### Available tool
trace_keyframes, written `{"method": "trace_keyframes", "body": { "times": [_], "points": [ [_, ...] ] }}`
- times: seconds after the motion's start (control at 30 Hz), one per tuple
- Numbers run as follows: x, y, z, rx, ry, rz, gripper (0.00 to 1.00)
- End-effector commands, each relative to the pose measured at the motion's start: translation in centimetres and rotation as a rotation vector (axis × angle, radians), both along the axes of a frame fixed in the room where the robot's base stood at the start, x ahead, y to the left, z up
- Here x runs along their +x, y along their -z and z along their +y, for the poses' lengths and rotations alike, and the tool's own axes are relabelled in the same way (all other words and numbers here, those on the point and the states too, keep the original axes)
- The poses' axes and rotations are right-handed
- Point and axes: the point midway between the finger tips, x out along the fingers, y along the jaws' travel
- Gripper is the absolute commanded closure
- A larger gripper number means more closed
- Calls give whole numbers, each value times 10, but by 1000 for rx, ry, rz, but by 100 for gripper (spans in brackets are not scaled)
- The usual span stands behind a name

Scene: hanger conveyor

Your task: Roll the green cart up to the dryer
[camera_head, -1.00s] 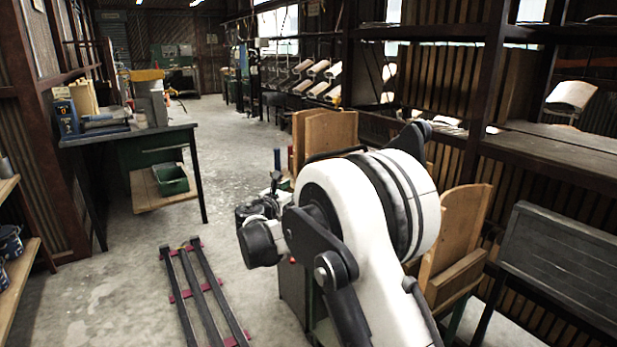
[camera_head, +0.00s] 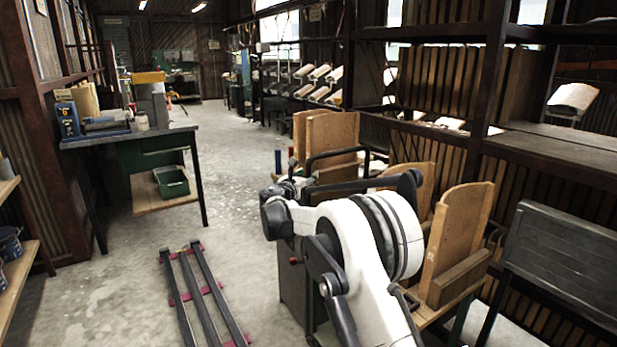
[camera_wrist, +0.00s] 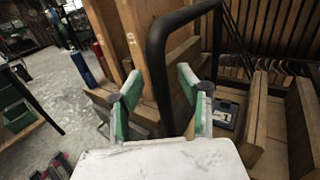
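A cart with a black tubular handle (camera_head: 338,154) and upright wooden boards (camera_head: 330,136) stands right of centre in the head view, partly behind my arm. I cannot tell for sure that it is the green cart. In the wrist view, my gripper (camera_wrist: 162,98) has its two green-padded fingers apart. A black handle bar (camera_wrist: 157,75) rises between them in the picture, with gaps on both sides. I cannot tell how deep the bar sits between the fingers. My arm hides the fingers in the head view. I cannot pick out the dryer.
Black rails with red crosspieces (camera_head: 202,290) lie on the floor at left. A workbench (camera_head: 125,137) with a green bin (camera_head: 171,181) stands beyond them. Dark shelving (camera_head: 560,150) and a grey panel (camera_head: 565,262) line the right. The central aisle floor (camera_head: 235,150) is clear.

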Motion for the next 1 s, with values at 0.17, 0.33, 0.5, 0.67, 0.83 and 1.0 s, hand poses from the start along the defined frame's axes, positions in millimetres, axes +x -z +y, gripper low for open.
{"method": "trace_keyframes", "body": {
  "times": [0.17, 0.33, 0.5, 0.67, 0.83, 1.0],
  "points": [
    [11, 0, -4, 0, -1, 0, 64],
    [13, 0, -4, 0, -1, 0, 64],
    [13, 0, -4, 0, -1, 0, 68],
    [13, 0, -4, 0, 0, 0, 89],
    [13, 0, -4, 0, 0, 0, 100],
    [13, 0, -4, 0, 0, 0, 100]
  ]
}}
